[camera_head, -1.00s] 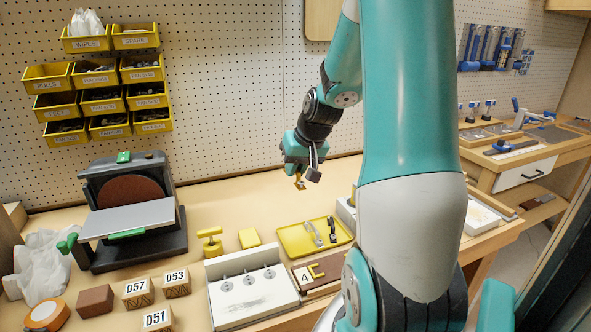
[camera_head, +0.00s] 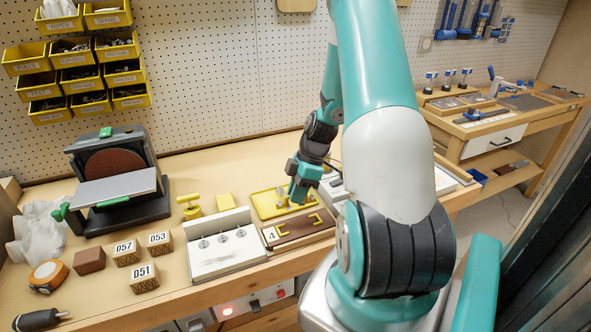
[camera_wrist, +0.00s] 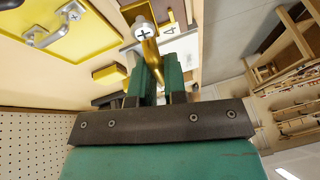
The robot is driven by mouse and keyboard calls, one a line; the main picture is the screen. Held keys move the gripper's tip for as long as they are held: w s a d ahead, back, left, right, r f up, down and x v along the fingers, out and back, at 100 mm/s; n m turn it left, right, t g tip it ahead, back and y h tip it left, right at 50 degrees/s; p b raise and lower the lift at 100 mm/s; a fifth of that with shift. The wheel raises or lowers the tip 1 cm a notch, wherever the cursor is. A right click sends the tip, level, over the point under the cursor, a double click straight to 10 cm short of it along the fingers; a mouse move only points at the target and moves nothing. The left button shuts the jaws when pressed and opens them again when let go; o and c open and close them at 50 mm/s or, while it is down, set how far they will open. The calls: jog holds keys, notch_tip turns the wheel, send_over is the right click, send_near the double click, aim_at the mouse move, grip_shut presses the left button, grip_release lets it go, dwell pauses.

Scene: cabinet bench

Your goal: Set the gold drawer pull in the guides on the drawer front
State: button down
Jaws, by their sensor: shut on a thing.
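My gripper (camera_head: 297,197) is low over the bench, beside the right end of the yellow tray and just behind the drawer front. In the wrist view its green fingers (camera_wrist: 147,82) are shut on the gold drawer pull (camera_wrist: 150,50). A pale round end with a cross mark shows at the pull's tip. The brown drawer front (camera_head: 304,228) lies on the bench with a plate marked 4 at its left end. The head view does not show the held pull clearly.
The yellow tray (camera_head: 262,211) holds silver pulls (camera_wrist: 45,36), clearest in the wrist view. A white box with knobs (camera_head: 226,250) stands left of the drawer front.

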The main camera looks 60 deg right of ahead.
aim_at(295, 228)
jog(key=shift+s+a+f+n+g, duration=0.25)
jog(key=shift+s+f+n+g, duration=0.1)
jog(key=shift+s+n, duration=0.25)
jog(key=shift+f, duration=0.25)
jog(key=shift+d+f+b, duration=0.1)
jog(key=shift+f+b, duration=2)
jog(key=shift+f, duration=0.4)
jog(key=shift+f+b, duration=0.35)
jog(key=shift+f, duration=0.15)
jog(key=c, duration=0.8)
grip_release()
jog(key=shift+c, duration=0.2)
jog(key=shift+r, duration=0.15)
